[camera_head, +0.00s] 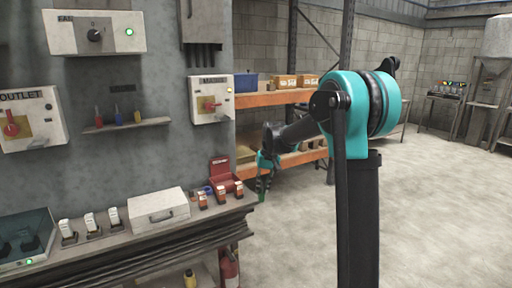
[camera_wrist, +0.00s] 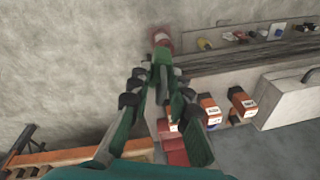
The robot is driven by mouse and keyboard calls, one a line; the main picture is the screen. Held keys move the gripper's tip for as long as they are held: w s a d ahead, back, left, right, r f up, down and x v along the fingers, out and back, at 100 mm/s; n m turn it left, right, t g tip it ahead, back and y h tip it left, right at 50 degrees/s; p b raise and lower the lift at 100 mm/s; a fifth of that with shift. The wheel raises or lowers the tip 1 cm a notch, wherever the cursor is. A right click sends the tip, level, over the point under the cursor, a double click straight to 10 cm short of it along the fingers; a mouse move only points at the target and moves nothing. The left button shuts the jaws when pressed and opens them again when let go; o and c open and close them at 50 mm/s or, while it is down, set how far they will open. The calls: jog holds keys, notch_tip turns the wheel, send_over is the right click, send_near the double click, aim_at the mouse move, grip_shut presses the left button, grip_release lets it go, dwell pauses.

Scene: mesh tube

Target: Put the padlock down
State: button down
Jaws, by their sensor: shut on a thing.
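My gripper (camera_wrist: 162,75) points down past the right end of the bench, with its fingers closed together. In the head view my gripper (camera_head: 263,182) is small and partly dark, just right of the red box. A small green piece (camera_wrist: 162,54) shows at the fingertips; I take it for the padlock, but its shape is mostly hidden by the fingers. It appears to be held in the air, apart from the bench (camera_head: 150,238).
Orange-and-black labelled blocks (camera_head: 203,201) stand near the bench's right end, beside an open red box (camera_head: 222,178) and a grey case (camera_head: 160,209). A red extinguisher (camera_head: 229,268) is below. Orange shelving (camera_head: 275,98) stands behind.

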jog(key=s+d+f+m, duration=0.1)
jog(key=s+d+f, duration=0.2)
jog(key=d+f, duration=0.5)
jog(key=s+d+f+m, duration=0.1)
jog(key=s+d+f, duration=0.2)
jog(key=d+f, duration=0.5)
jog(key=shift+d+f, duration=0.15)
jog(key=shift+f, duration=2.65)
jog(key=shift+d, duration=0.1)
